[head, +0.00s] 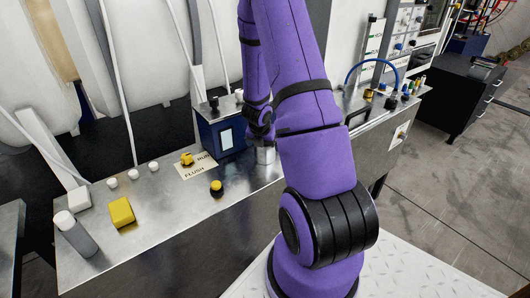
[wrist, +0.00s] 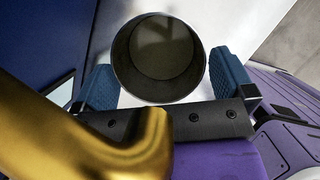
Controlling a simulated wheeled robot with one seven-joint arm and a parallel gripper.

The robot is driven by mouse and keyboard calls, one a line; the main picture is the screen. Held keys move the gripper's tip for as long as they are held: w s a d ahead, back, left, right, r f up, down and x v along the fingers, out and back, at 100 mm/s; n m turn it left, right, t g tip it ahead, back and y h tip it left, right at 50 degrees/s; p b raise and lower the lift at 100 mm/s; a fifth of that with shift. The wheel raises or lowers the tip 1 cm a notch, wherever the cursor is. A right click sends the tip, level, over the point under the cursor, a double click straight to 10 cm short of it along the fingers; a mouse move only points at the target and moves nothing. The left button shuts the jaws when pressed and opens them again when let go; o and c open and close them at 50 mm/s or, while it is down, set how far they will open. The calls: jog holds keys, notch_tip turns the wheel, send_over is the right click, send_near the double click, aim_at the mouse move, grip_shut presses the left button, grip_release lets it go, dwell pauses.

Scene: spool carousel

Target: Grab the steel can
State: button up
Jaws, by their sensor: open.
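The steel can (head: 265,155) stands on the metal bench, beside the blue box and partly hidden by my arm in the head view. In the wrist view the can (wrist: 118,62) shows from above as a round open rim with a dark inside. My gripper (wrist: 165,85) is open, with one blue finger pad to the left of the can and one to the right. The can's near side lies between the pads, with a gap on each side. In the head view my gripper's fingers are mostly hidden behind my arm.
A blue box (head: 222,136) with a pale panel stands close left of the can. A black-and-yellow knob (head: 216,187), a yellow block (head: 121,212) and a grey cylinder (head: 76,235) with a white top are farther left. A gold curved part (wrist: 90,140) crosses the wrist view's lower left.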

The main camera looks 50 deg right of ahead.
jog(key=c, duration=1.2)
jog(key=shift+r, duration=0.15)
